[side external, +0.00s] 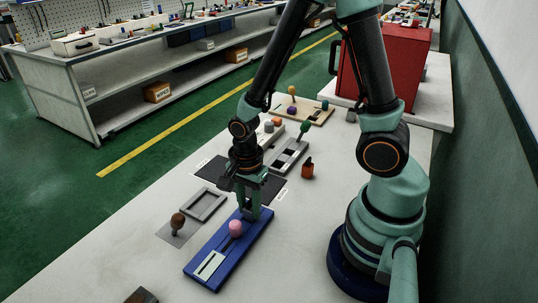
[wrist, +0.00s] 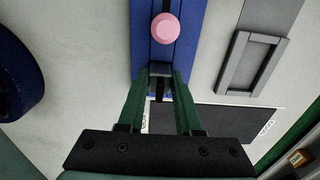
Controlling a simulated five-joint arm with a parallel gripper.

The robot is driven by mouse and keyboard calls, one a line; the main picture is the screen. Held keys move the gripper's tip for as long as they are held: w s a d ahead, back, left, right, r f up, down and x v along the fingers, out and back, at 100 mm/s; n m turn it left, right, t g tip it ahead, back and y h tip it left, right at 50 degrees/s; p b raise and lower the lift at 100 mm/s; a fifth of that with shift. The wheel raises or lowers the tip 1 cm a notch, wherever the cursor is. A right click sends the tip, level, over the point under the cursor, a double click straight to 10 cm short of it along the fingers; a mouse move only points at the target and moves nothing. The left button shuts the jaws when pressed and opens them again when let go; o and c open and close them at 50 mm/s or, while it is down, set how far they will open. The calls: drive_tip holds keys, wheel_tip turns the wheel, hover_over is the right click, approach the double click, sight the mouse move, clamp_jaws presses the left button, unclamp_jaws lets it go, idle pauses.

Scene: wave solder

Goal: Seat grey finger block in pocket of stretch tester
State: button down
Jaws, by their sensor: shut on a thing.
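The stretch tester is a long blue base (side external: 258,232) on the white table, with a pink knob (side external: 236,228) on it and a pale plate (side external: 210,266) at its near end. In the wrist view the blue base (wrist: 194,22) and pink knob (wrist: 165,28) lie just beyond my fingertips. My gripper (side external: 250,212) points down over the far end of the base. In the wrist view its green fingers (wrist: 160,78) are shut on a small dark grey block (wrist: 160,70), over or at the base. The pocket is not clearly visible, and I cannot tell whether the block touches the base.
A grey frame (side external: 204,205) and a brown knob (side external: 178,221) on a grey plate stand left of the tester. A dark mat (side external: 212,170) lies behind. An orange-brown pot (side external: 308,168) stands to the right, with a red box (side external: 395,65) farther back. The front table is mostly clear.

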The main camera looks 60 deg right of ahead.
sight(249, 207)
drive_tip(key=shift+f, duration=0.3)
idle(0.5)
drive_tip(key=c, duration=0.5)
unclamp_jaws()
wheel_tip(249, 207, up, 12)
idle(0.4)
